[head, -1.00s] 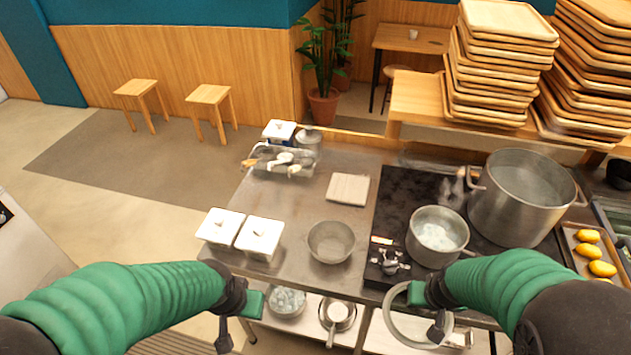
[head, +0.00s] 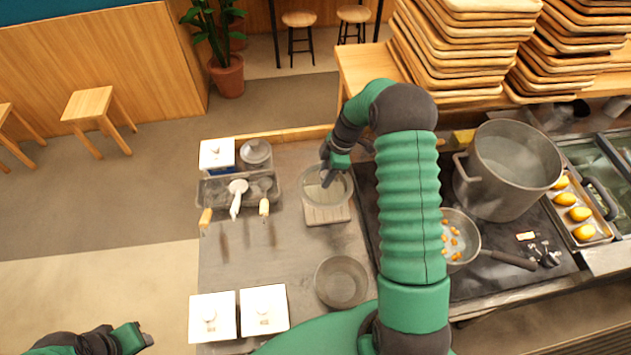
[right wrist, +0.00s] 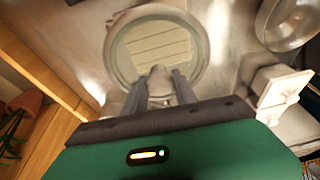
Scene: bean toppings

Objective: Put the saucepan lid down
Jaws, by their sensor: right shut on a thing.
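The saucepan lid (head: 313,194) is a round glass disc with a pale metal rim. My right gripper (head: 332,172) is shut on its knob. The lid lies over the light wooden board (head: 327,216) on the steel counter; I cannot tell whether it touches the board. In the right wrist view the lid (right wrist: 122,62) is flat in front of the fingers (right wrist: 160,85), and the board (right wrist: 158,45) shows through the glass. A saucepan (head: 456,254) with orange pieces in it is on the black stove, partly hidden by my right arm. My left gripper (head: 138,338) is at the lower left, empty.
A grey bowl (head: 342,283) and two white lidded containers (head: 212,333) (head: 264,327) stand nearer on the counter. A utensil tray (head: 215,187) is left of the board. A large pot (head: 506,195) stands on the stove. Bare counter (head: 265,250) lies between tray and containers.

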